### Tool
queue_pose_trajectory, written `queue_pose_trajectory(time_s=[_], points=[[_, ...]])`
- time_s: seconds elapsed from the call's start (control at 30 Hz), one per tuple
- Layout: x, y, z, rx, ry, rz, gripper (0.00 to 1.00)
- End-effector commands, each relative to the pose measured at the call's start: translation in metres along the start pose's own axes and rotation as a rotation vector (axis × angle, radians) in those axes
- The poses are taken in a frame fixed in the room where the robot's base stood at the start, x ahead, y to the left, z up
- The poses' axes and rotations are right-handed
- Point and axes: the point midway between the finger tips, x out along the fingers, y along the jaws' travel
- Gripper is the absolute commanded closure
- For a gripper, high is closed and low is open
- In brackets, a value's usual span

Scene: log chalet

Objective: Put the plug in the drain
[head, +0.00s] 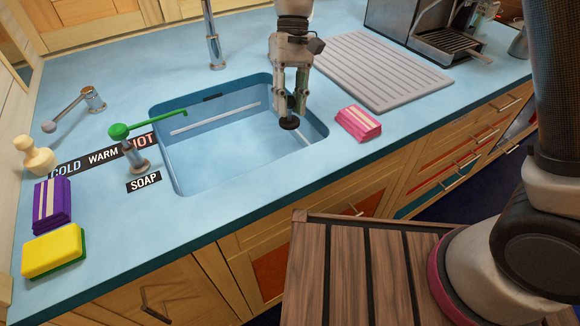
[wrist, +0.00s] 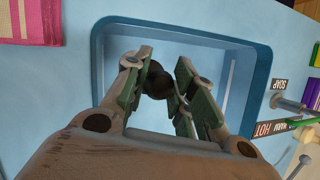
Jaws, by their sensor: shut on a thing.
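The plug (head: 289,123) is a small dark, round piece held at the fingertips of my gripper (head: 290,108). In the wrist view the plug (wrist: 157,84) shows between the two green-padded fingers of my gripper (wrist: 163,72). My gripper points down over the right part of the blue sink (head: 205,160), near its right wall. I cannot tell the plug's exact height above the sink floor. I make out no drain opening in either view; the gripper and plug cover part of the basin.
A green soap lever (head: 135,129) reaches over the sink's left rim. A tall faucet (head: 213,45) stands behind. A pink cloth (head: 358,123) and a ribbed drainboard (head: 368,68) lie to the right. A purple cloth (head: 52,205) and yellow sponge (head: 53,251) lie at left.

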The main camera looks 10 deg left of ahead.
Motion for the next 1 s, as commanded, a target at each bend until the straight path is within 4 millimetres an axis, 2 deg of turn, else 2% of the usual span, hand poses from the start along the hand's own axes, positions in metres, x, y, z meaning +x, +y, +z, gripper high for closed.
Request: queue_pose_trajectory(time_s=[0.27, 0.67, 1.0], points=[[0.015, 0.003, -0.006, 0.001, 0.000, 0.000, 0.98], [0.052, 0.011, -0.022, 0.001, 0.001, 0.000, 0.98], [0.105, 0.022, -0.043, 0.001, -0.001, 0.000, 0.98]])
